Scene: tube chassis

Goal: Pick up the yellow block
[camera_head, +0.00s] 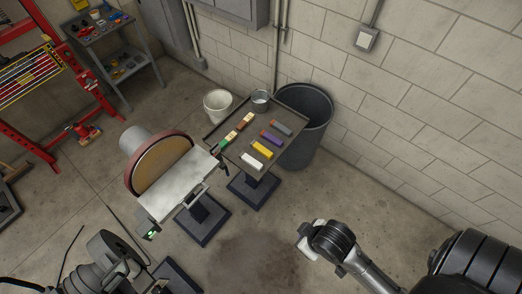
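The yellow block (262,149) lies on a dark tray-topped stand (240,156), between a purple block (270,137) and a white block (251,161). My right gripper (303,240) is at the lower middle, at the end of the arm coming in from the right. It is well apart from the blocks, nearer to me. Its fingers are too small and turned away to show whether they are open or shut. I cannot make out my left gripper in this view.
A grey block (281,128), brown blocks and a green one share the tray, with a metal cup (260,99). A disc sander (170,175) stands left of it. A dark bin (309,125) and white bucket (217,104) stand behind. The floor right of the stand is clear.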

